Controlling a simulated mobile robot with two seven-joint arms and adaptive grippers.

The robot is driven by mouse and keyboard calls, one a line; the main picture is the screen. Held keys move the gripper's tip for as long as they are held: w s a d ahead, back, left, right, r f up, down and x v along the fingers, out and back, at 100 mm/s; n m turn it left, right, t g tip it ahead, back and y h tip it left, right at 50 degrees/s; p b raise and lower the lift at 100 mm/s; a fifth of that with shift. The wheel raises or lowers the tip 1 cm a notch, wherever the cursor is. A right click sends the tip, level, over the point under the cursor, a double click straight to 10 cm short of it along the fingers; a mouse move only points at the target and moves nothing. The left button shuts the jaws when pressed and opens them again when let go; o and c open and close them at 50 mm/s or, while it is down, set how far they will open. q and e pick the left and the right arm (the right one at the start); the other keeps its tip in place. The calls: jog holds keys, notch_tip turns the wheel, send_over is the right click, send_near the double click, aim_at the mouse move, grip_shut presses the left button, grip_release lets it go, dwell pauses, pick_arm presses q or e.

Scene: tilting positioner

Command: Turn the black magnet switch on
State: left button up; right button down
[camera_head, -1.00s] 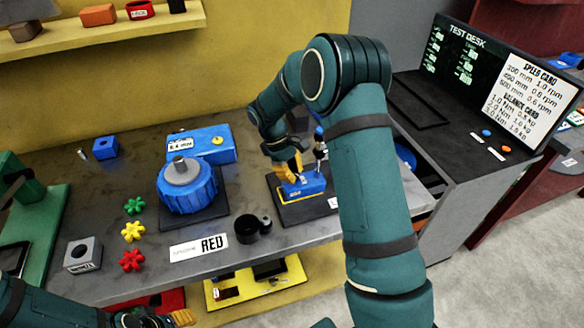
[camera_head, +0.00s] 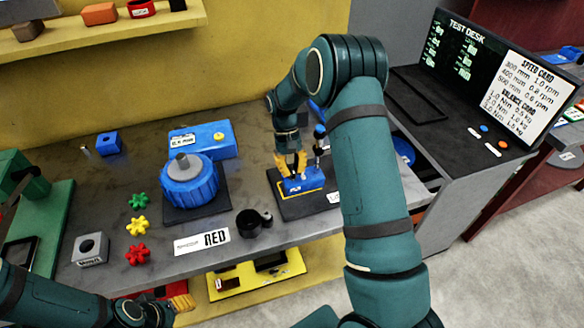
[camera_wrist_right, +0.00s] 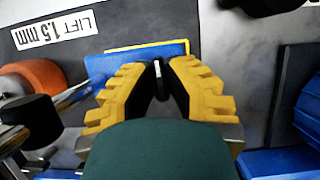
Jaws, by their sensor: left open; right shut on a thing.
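The blue magnet base (camera_head: 302,185) sits on a black plate at the right part of the bench, and it also shows in the right wrist view (camera_wrist_right: 128,64). My right gripper (camera_head: 291,163) is right over it, fingers pointing down. In the right wrist view my right gripper (camera_wrist_right: 160,88) is shut on the small black magnet switch (camera_wrist_right: 158,72), which has a white mark. The fingers hide most of the switch, so I cannot tell its setting. My left gripper (camera_head: 183,303) is open and empty, low at the front edge of the bench.
A post with a blue knob (camera_head: 320,131) stands close beside my right gripper. A ribbed blue drum (camera_head: 188,186) stands left of it, with a black cup (camera_head: 248,223) in front. A "LIFT 1.5 mm" label (camera_wrist_right: 55,32) lies on the black plate. The test desk is at right.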

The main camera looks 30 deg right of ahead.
jog(key=shift+f, duration=0.1)
dwell(0.5)
jog(key=c, duration=1)
grip_release()
jog(key=v, duration=1.2)
